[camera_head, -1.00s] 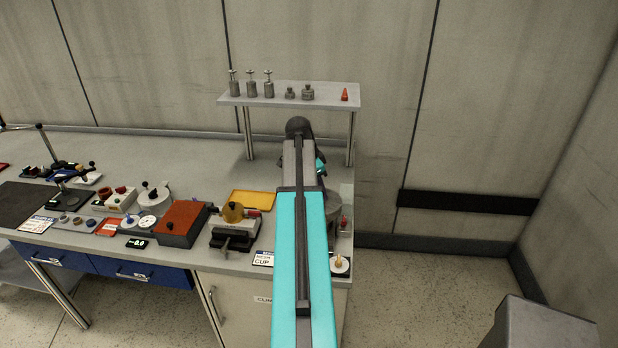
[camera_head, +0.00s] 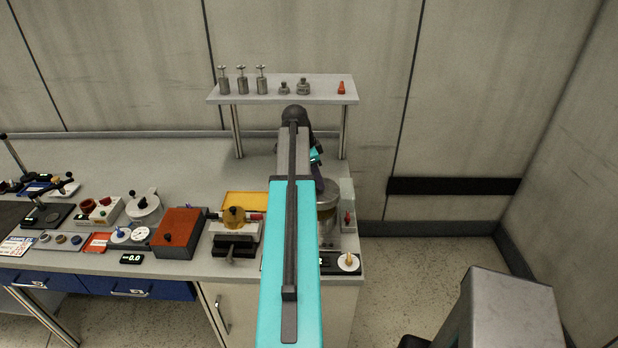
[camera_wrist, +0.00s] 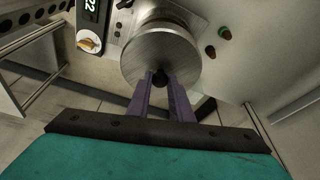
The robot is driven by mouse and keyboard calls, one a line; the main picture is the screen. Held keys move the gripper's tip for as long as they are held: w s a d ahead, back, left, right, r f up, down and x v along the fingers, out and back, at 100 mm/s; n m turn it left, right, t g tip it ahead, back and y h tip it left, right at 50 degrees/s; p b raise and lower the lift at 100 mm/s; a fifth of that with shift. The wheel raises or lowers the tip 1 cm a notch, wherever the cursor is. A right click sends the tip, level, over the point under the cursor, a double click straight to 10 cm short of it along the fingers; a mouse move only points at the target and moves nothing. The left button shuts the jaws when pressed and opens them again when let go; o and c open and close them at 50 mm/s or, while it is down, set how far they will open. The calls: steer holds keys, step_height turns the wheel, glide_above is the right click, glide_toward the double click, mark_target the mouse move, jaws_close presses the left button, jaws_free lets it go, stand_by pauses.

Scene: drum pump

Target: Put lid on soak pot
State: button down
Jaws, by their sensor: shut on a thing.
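The lid (camera_wrist: 160,55) is a round brushed-metal disc with a dark knob. My gripper (camera_wrist: 161,84) has purple fingers shut on that knob in the wrist view. In the head view my arm hides most of the gripper; the lid (camera_head: 328,190) shows as a grey disc just right of the arm. The soak pot (camera_head: 327,220) is a metallic round vessel directly below it, partly hidden by my arm. In the wrist view a round metal part shows behind the lid's far edge. I cannot tell whether the lid touches the pot's rim.
A control panel with a dial (camera_head: 348,262) sits in front of the pot. A shelf (camera_head: 280,98) with metal weights and a red cone stands behind. An orange-brown box (camera_head: 179,228) and a vise-like fixture (camera_head: 234,228) are to the left.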

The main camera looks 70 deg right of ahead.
mark_target(317, 189)
steer(key=shift+w+f, duration=0.1)
stand_by(0.3)
steer(key=shift+f, duration=0.9)
steer(key=shift+f+b, duration=1.1)
steer(key=shift+f, duration=0.3)
stand_by(3.0)
stand_by(0.4)
steer(key=c, duration=1.5)
jaws_free()
steer(key=shift+o, duration=0.5)
steer(key=o, duration=1.1)
steer(key=shift+r, duration=0.1)
